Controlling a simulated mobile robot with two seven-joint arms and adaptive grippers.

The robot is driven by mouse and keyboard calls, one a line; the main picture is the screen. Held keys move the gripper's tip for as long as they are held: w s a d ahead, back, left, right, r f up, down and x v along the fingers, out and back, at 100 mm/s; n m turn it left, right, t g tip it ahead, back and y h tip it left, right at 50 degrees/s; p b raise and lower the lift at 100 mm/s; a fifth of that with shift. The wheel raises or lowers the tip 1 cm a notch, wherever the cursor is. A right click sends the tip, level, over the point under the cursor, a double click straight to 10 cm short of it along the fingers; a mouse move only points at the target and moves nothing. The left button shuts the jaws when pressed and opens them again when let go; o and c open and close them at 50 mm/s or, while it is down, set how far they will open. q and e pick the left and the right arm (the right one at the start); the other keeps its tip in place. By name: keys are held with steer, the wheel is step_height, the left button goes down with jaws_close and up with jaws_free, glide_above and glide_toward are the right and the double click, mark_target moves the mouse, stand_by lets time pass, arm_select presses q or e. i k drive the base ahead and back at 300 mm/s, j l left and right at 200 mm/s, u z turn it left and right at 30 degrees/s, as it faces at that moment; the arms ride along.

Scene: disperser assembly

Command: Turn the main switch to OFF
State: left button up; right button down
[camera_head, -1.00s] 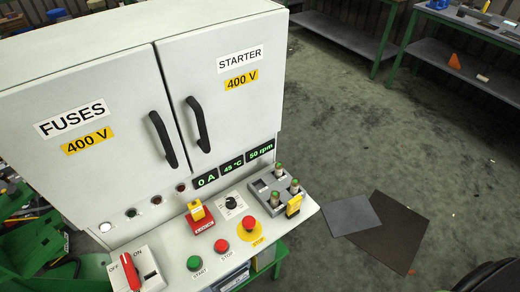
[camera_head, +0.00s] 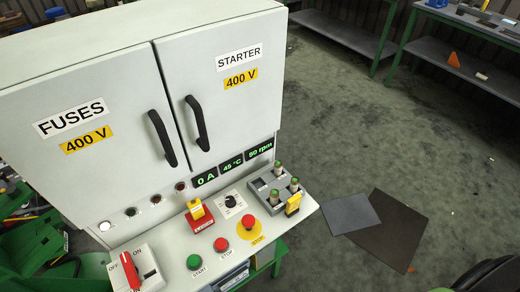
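The main switch (camera_head: 131,271) is a red handle on a grey-white box (camera_head: 150,264) at the bottom left of the control panel, partly near the picture's lower edge. The handle leans from upper left to lower right. OFF lettering shows to its left and ON lettering to its upper right; I cannot tell for sure which position it is in. Neither gripper's fingers can be made out. A dark rounded shape at the lower right corner may be part of my arm.
The panel (camera_head: 175,240) carries green START (camera_head: 193,262) and red STOP (camera_head: 221,244) buttons, an emergency button (camera_head: 250,223), a yellow key on a red block (camera_head: 197,211) and a fuse tray (camera_head: 268,187). The cabinet doors (camera_head: 105,130) are shut. Open floor lies to the right.

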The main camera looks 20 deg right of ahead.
mark_target(131, 271)
steer(key=u, duration=1.05)
